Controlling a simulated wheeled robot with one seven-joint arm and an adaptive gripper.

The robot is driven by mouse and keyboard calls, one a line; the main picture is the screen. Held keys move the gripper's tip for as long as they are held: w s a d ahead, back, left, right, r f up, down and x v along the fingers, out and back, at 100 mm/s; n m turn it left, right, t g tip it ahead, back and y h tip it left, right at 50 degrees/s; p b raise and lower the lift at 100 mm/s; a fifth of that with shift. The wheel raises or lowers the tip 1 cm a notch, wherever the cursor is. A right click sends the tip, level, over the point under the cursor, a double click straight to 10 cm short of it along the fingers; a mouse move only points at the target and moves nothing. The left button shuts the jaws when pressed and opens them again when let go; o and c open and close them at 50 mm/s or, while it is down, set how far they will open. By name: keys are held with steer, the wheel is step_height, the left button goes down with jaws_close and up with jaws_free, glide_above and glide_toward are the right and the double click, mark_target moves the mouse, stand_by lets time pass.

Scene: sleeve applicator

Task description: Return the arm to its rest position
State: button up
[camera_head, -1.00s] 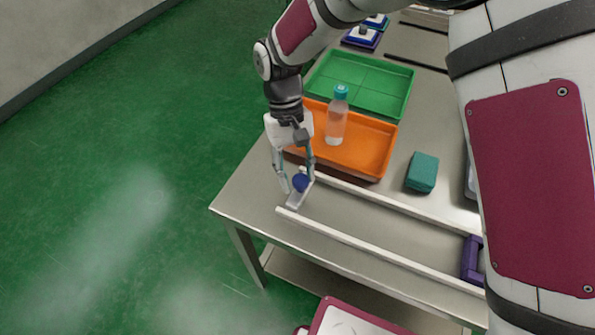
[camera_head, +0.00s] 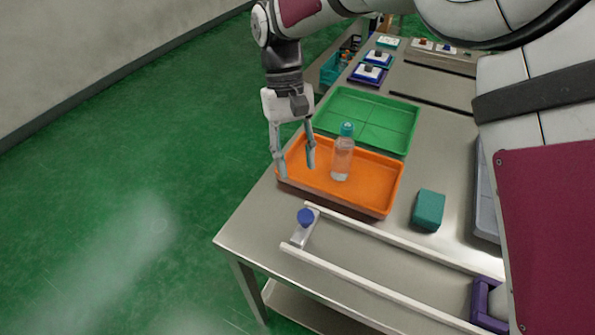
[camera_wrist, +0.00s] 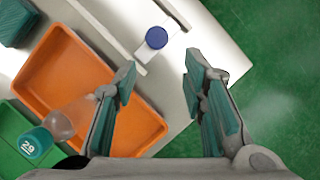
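My gripper (camera_head: 294,166) is open and empty in the head view, raised above the near left part of the orange tray. In the wrist view my gripper (camera_wrist: 160,80) also shows its two fingers apart with nothing between them. A blue-capped piece (camera_head: 305,217) sits on a pale block at the left end of the white rails, below the fingers. The blue cap (camera_wrist: 156,38) also shows in the wrist view, beyond the fingertips. A clear bottle with a teal cap (camera_head: 343,158) stands upright in the orange tray (camera_head: 385,207).
A green tray (camera_head: 405,135) lies behind the orange one. A teal block (camera_head: 428,210) sits to its right. Two white rails (camera_head: 380,290) run along the table front toward a purple bracket (camera_head: 486,304). Small boxed items (camera_head: 369,73) stand at the back. Green floor is open at left.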

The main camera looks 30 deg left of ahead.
steer(key=shift+r, duration=0.1)
stand_by(0.4)
steer(key=d+r+m+t+y+p, duration=0.1)
steer(key=d+r+m+t, duration=0.1)
steer(key=d+r, duration=0.75)
steer(key=d+r+m+t+y, duration=0.15)
steer(key=d+r, duration=0.45)
steer(key=d, duration=0.7)
steer(key=s+d+m+t+p, duration=0.1)
steer(key=s+d+m+t, duration=0.3)
steer(key=s+d, duration=1.1)
steer(key=shift+d+r+m+y, duration=0.15)
steer(key=shift+d+m+y, duration=0.2)
steer(key=shift+d+m, duration=0.6)
steer(key=shift+d, duration=0.1)
